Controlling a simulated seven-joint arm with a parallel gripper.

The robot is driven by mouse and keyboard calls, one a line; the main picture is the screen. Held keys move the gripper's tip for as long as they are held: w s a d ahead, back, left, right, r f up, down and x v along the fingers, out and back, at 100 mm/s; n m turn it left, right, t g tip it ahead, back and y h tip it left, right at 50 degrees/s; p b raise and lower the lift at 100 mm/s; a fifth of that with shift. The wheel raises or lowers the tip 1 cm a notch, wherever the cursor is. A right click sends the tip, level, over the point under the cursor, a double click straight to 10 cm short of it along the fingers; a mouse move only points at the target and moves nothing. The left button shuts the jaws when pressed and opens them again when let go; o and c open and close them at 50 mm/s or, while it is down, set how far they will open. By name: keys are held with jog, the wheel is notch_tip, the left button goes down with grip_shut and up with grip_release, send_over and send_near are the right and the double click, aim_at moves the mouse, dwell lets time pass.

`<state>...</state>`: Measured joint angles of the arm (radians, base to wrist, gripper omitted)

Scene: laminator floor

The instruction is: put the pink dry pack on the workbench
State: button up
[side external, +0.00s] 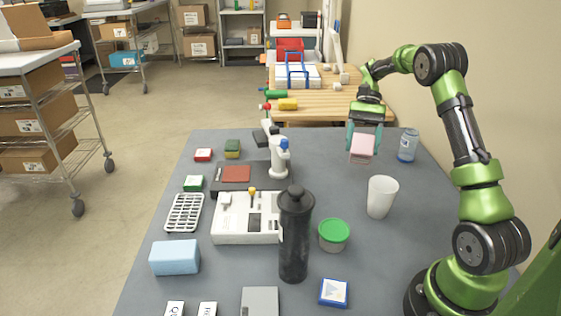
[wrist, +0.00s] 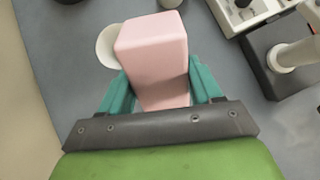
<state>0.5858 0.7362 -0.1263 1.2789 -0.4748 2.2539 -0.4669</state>
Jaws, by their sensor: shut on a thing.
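The pink dry pack (side external: 362,148) is a pale pink block held between the teal fingers of my gripper (side external: 364,138). In the side external view it hangs over the far right part of the grey workbench (side external: 330,165); I cannot tell exactly how high above the surface it is. In the wrist view the pink dry pack (wrist: 152,55) fills the space between the fingers of my gripper (wrist: 160,92), with a finger on each side. The bench surface (wrist: 75,60) shows beyond it.
A blue-labelled jar (side external: 408,146) stands just right of the pack, and a white cup (side external: 381,196) stands nearer. A green-lidded tub (side external: 334,235) and a dark bottle (side external: 295,235) are closer in. A microscope-like device (side external: 278,155) stands to the left. Bench between them is clear.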

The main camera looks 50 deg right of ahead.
aim_at(351, 160)
jog(key=a+m+t+y, duration=0.1)
jog(key=m, duration=0.1)
jog(key=a+r+m+t+y, duration=0.1)
jog(key=m+y, duration=0.1)
jog(key=a+m+t+y, duration=0.1)
jog(key=m+t, duration=0.1)
jog(key=shift+w+a+r+y, duration=0.15)
jog(key=shift+w+a+y, duration=0.15)
jog(key=shift+w, duration=0.1)
jog(key=f+m+t+y, duration=0.1)
jog(key=f+t, duration=0.1)
jog(key=f, duration=0.2)
jog(key=w+a+f+m+t+y, duration=0.1)
jog(key=f+t, duration=0.1)
jog(key=f, duration=0.2)
jog(key=a+f+m+t+y, duration=0.1)
jog(key=f+m, duration=0.1)
jog(key=f, duration=0.2)
jog(key=shift+w+a+f+t, duration=0.1)
jog(key=shift+w+f+t, duration=0.2)
jog(key=shift+f+t, duration=0.1)
jog(key=shift+f, duration=0.1)
jog(key=o, duration=1.2)
jog(key=v, duration=1.2)
jog(key=shift+f, duration=0.15)
